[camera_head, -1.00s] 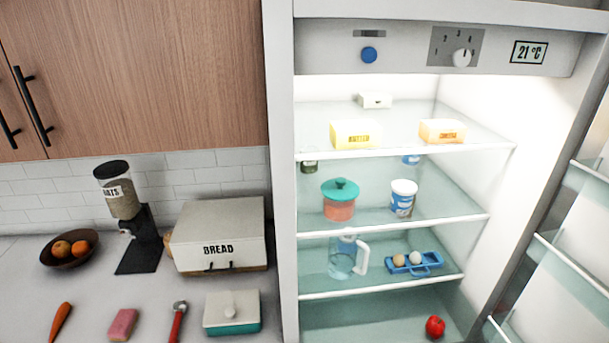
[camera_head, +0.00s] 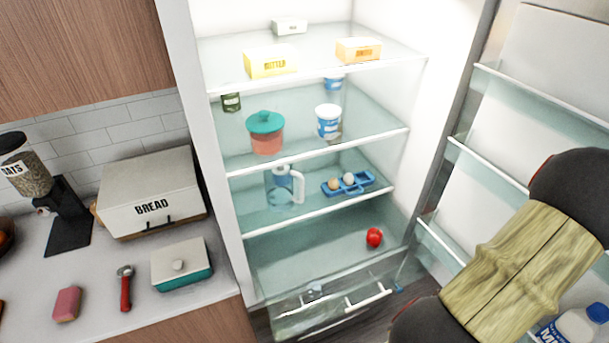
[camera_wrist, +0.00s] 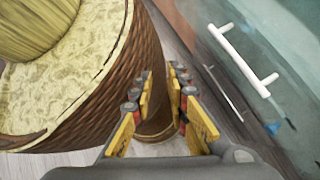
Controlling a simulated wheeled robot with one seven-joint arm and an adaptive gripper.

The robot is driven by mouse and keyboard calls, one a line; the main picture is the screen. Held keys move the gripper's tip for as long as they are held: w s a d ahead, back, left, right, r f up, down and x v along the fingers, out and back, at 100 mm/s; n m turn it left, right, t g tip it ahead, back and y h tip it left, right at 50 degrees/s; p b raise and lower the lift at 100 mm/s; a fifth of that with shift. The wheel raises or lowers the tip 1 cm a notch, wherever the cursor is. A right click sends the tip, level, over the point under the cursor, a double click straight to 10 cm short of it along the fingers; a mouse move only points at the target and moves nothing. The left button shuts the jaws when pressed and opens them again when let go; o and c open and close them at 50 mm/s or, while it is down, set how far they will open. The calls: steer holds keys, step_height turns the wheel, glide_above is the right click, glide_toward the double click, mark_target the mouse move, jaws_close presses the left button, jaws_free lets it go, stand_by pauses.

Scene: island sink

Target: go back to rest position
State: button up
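My gripper (camera_wrist: 161,75) shows in the wrist view with its yellow-padded fingers apart. Nothing shows held between them. It points down beside the fridge's lower drawer handle (camera_wrist: 240,60), with grey floor beneath. In the head view, a wood-patterned link of my arm with dark ends crosses the lower right, in front of the open fridge door (camera_head: 545,70). The gripper itself is outside that view.
The open fridge (camera_head: 330,232) holds food on several shelves, with a red apple (camera_head: 374,237) low down. A milk bottle (camera_head: 577,328) is at the door. The counter (camera_head: 85,275) at left carries a bread box (camera_head: 150,190) and a butter dish (camera_head: 180,265).

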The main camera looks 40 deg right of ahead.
steer(key=w+a+r+n+g+h+b, duration=0.3)
steer(key=w+r+n+h, duration=0.4)
steer(key=w+r+n, duration=0.85)
steer(key=w+a+r+n+t, duration=0.2)
steer(key=a+r+n, duration=0.3)
steer(key=a, duration=0.4)
steer(key=w+a+r+n+t+b, duration=0.1)
steer(key=a+r+n, duration=0.3)
steer(key=a, duration=0.5)
steer(key=shift+w+r+n+t, duration=0.45)
steer(key=shift+w+n, duration=0.25)
steer(key=shift+n, duration=0.35)
